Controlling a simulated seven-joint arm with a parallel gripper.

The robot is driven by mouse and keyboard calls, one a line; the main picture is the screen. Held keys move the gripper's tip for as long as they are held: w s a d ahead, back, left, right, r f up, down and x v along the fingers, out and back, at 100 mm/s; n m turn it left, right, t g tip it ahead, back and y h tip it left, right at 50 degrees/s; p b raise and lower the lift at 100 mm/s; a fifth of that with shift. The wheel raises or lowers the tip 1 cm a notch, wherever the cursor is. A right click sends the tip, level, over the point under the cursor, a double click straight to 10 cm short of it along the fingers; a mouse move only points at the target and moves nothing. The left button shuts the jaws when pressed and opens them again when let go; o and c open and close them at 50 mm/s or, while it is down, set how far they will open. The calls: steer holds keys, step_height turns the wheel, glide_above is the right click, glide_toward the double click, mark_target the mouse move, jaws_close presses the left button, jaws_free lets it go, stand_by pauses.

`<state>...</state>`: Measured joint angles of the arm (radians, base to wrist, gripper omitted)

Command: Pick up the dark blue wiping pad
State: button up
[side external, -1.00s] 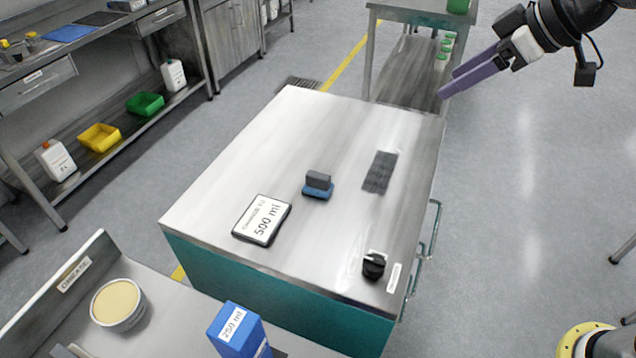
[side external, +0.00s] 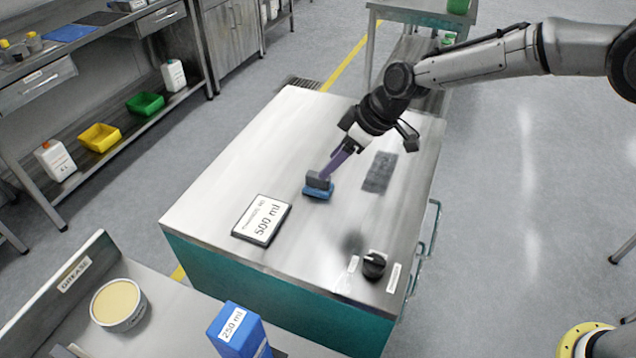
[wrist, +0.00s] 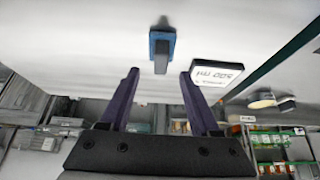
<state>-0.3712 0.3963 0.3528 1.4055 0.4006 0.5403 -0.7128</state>
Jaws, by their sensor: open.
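The wiping pad, a dark blue base with a grey block on top, sits on the steel table top. It shows in the side view (side external: 317,191) and, ahead of my fingers, in the wrist view (wrist: 162,36). My gripper (side external: 329,175) reaches down from the upper right, its purple fingers close to the pad's grey block. In the wrist view my gripper (wrist: 159,73) is open, with nothing between the fingers. The pad lies beyond the fingertips, roughly in line with the gap. The side view does not show clearly whether a finger touches the block.
The 500 ml display plate (side external: 262,220) lies left of and in front of the pad. A dark mesh patch (side external: 380,172) is to the right. A black knob (side external: 373,265) stands near the front right corner. A blue 250 ml carton (side external: 238,331) is in the foreground.

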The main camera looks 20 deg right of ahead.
mark_target(318, 182)
steer(key=shift+x, duration=3.2)
steer(key=shift+a+r, duration=0.1)
steer(key=shift+a, duration=0.05)
jaws_close()
